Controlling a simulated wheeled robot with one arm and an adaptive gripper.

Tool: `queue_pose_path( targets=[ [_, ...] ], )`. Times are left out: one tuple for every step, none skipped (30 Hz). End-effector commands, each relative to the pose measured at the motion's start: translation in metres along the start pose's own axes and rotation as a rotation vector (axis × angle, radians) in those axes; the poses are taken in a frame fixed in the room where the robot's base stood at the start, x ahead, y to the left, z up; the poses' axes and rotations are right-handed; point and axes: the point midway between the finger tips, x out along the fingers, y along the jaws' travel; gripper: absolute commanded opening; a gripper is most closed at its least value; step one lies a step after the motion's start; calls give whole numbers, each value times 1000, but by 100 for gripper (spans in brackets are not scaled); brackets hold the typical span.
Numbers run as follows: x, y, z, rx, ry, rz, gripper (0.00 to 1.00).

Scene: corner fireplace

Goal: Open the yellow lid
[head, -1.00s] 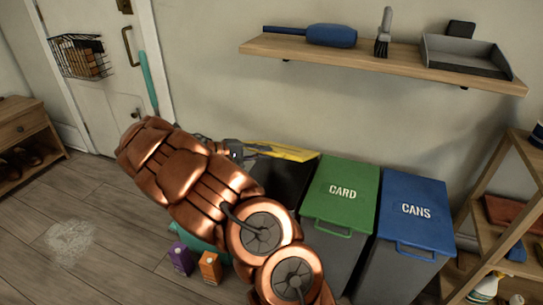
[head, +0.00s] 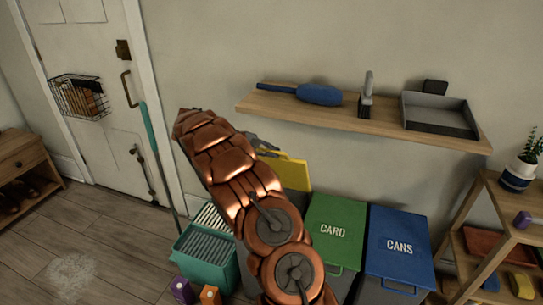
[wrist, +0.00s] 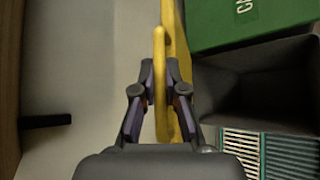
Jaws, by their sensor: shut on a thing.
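The yellow lid (head: 293,172) stands raised in the head view, close to upright near the wall, partly hidden by my arm. In the wrist view the lid (wrist: 181,110) is seen nearly edge-on, with its yellow handle (wrist: 159,50) toward the fingers. My gripper (wrist: 160,80) is shut on this handle. In the head view only a bit of my gripper (head: 262,146) shows behind my copper arm. The dark open bin (wrist: 255,80) below the lid shows its inside in the wrist view.
The green CARD lid (head: 335,228) and blue CANS lid (head: 398,246) are down, to the right. A teal bin (head: 207,272) stands left, with a purple carton (head: 181,289) and an orange carton (head: 209,296) near it. A wooden shelf (head: 385,125) juts from the wall above.

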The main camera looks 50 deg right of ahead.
Motion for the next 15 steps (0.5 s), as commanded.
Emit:
queue_pose_path(
  targets=[
    [-3, 7, -1, 0, 5, 4, 0],
    [-3, 9, -2, -2, 5, 5, 0],
    [-3, 12, -4, -4, 6, 6, 0],
    [-3, 13, -4, -5, 6, 6, 0],
    [-3, 14, -5, -6, 6, 7, 0],
    [-3, 16, -6, -6, 7, 7, 0],
    [-3, 17, -7, -6, 8, 7, 0],
    [-4, 18, -8, -7, 8, 8, 0],
    [-4, 19, -8, -7, 9, 8, 0],
    [-4, 20, -9, -7, 10, 8, 0],
    [-4, 21, -9, -7, 10, 9, 0],
    [-4, 21, -10, -7, 11, 9, 0],
    [-4, 22, -10, -7, 11, 9, 0],
    [-4, 22, -10, -7, 11, 10, 0],
    [-4, 22, -10, -7, 11, 10, 0]
  ],
)
